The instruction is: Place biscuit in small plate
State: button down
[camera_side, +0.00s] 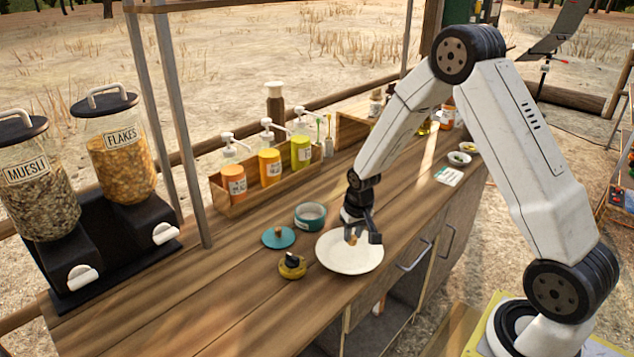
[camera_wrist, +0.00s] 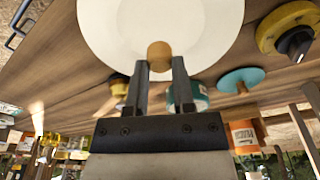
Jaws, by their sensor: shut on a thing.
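The biscuit (camera_wrist: 160,55) is a small round brown piece held between the two fingertips of my gripper (camera_wrist: 160,66) in the wrist view. In the side view my gripper (camera_side: 355,236) is over the white plate (camera_side: 340,262), with the biscuit (camera_side: 352,240) just showing at its tips. The plate also fills the upper middle of the wrist view (camera_wrist: 210,25). The biscuit appears to be above or close to the plate's surface; I cannot tell whether it touches.
Behind stands a wooden box of pump bottles (camera_side: 265,180). Cereal dispensers (camera_side: 120,150) stand far left. The counter's front left is clear.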

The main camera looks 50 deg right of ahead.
aim_at(350, 243)
jog(key=shift+w+f, duration=0.2)
jog(key=shift+f, duration=0.05)
jog(key=shift+w+d+f, duration=0.1)
jog(key=shift+w+f, duration=0.1)
jog(key=shift+f, duration=1.55)
jog(key=shift+f, duration=0.2)
jog(key=shift+c, duration=2.3)
grip_release()
jog(key=shift+r, duration=0.2)
jog(key=shift+s+a+r, duration=0.1)
jog(key=shift+s+r, duration=0.15)
jog(key=shift+r, duration=1.75)
jog(key=shift+s+a+r, duration=0.15)
jog(key=shift+s+r, duration=0.15)
jog(key=shift+r, duration=1.65)
jog(key=shift+s+a+r, duration=0.1)
jog(key=shift+s+r, duration=0.15)
jog(key=shift+r, duration=1.75)
